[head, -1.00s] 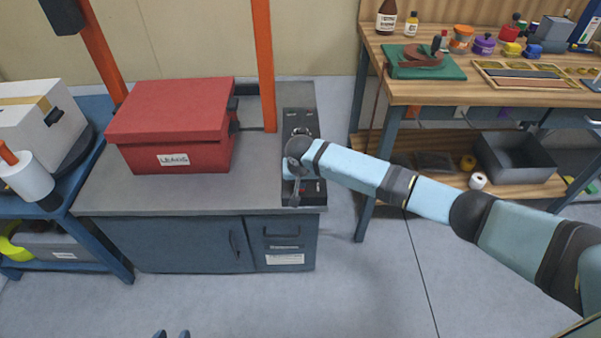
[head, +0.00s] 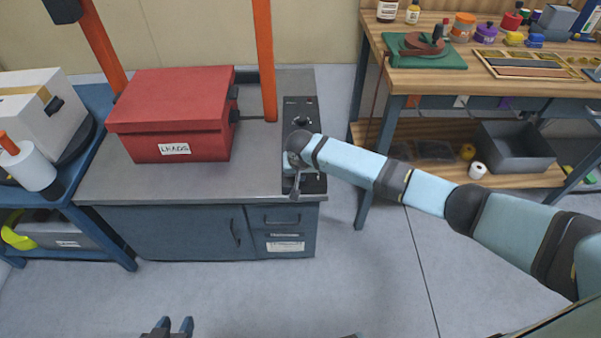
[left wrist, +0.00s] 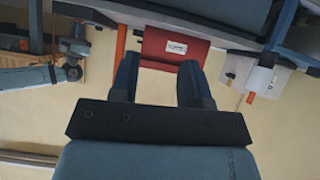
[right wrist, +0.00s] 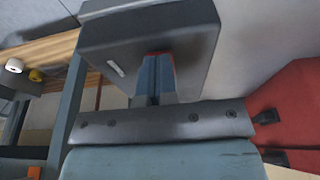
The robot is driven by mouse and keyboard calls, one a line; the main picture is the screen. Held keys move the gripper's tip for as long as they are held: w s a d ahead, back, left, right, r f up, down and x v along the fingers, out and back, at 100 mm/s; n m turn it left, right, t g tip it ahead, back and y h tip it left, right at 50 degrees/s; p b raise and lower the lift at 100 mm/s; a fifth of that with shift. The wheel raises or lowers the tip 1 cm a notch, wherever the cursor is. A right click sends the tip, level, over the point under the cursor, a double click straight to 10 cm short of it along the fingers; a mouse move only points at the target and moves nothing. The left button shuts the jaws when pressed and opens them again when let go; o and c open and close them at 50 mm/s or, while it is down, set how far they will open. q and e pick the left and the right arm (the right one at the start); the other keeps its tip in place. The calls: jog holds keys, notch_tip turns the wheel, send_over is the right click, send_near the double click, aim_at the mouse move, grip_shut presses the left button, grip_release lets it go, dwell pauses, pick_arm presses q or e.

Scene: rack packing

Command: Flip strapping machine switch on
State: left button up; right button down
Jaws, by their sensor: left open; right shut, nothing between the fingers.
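The strapping machine has a grey top (head: 150,185), orange posts (head: 264,60) and a dark control panel (head: 300,104) with a black knob along its right edge. My right gripper (head: 295,189) points down at the near end of this panel, partly hidden by my wrist. In the right wrist view, the shut, empty fingers (right wrist: 157,58) reach a dark housing (right wrist: 110,35). A small red patch (right wrist: 158,53) shows at their tips; it may be the switch, mostly hidden. I cannot tell its position or whether they touch it. My left gripper (head: 172,326) is open and empty, low in front of the cabinet.
A blue shelf (head: 95,215) with a white box (head: 30,100) stands at left. A wooden workbench (head: 440,85) stands at right. The floor in front is clear.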

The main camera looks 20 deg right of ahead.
pick_arm(q)
jog(key=shift+r, duration=0.4)
pick_arm(e)
jog(key=shift+w+d+r, duration=0.2)
jog(key=shift+w+r, duration=0.2)
jog(key=shift+w, duration=0.25)
